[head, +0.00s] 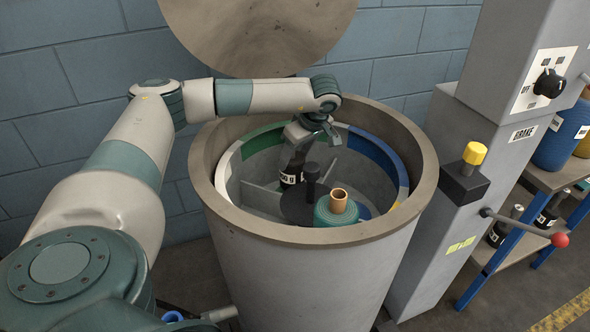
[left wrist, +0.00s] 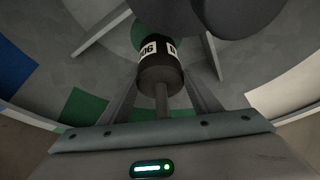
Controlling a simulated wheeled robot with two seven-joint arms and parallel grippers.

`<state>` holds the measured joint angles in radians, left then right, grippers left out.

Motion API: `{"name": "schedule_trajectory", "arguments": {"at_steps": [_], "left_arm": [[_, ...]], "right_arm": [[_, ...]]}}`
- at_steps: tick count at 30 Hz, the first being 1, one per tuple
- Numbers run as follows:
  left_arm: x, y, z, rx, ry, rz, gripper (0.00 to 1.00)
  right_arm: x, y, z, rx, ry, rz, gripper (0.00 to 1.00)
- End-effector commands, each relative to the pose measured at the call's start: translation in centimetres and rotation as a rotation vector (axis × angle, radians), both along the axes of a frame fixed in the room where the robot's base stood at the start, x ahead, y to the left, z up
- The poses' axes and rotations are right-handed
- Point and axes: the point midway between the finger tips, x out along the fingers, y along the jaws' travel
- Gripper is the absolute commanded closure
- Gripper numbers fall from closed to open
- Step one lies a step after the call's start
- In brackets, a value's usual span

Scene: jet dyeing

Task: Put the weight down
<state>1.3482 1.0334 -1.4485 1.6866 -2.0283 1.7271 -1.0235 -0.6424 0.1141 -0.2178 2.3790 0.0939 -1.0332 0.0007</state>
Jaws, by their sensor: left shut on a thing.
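The weight (head: 291,172) is a black cylinder with a white label, only partly legible. It also shows in the left wrist view (left wrist: 161,72), with its thin stem between my fingers. My left gripper (head: 299,146) reaches down inside the round tub (head: 300,236) and is shut on the weight's stem. The weight hangs in a compartment of the inner basket, left of the black hub (head: 311,198). I cannot tell whether its base touches the basket floor. My right gripper is not in view.
A teal yarn bobbin (head: 336,210) with an orange-brown core sits in the basket's front. The basket rim has green, blue (head: 376,156) and white sections. The round lid (head: 258,35) is above the back. A grey column (head: 434,165) with a yellow knob stands at right, beside a shelf with more weights.

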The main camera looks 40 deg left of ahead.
Motion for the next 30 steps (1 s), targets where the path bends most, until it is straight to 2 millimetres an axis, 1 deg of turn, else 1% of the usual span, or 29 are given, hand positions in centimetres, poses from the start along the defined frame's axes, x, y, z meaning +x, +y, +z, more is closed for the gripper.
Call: {"name": "schedule_trajectory", "arguments": {"at_steps": [2,5,12,15,18,29,30], "left_arm": [[0.1,0.0,0.0,0.001,-0.002,0.000,1.00],[0.0,0.0,-0.6,0.002,-0.001,0.001,1.00],[0.0,0.0,-3.6,0.001,0.000,0.000,1.00],[0.0,0.0,-4.4,0.001,0.000,0.001,1.00],[0.1,0.0,-4.8,0.001,-0.003,0.001,1.00],[0.1,0.0,-5.0,0.001,-0.003,0.001,1.00],[0.0,0.0,-5.2,0.000,0.000,0.000,0.41]], "right_arm": [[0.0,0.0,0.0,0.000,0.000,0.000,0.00],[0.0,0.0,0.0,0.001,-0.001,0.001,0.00],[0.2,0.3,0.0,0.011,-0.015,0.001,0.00],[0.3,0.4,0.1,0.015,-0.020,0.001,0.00],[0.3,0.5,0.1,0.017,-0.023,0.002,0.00],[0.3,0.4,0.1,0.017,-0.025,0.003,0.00],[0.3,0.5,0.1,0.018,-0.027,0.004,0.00]]}}
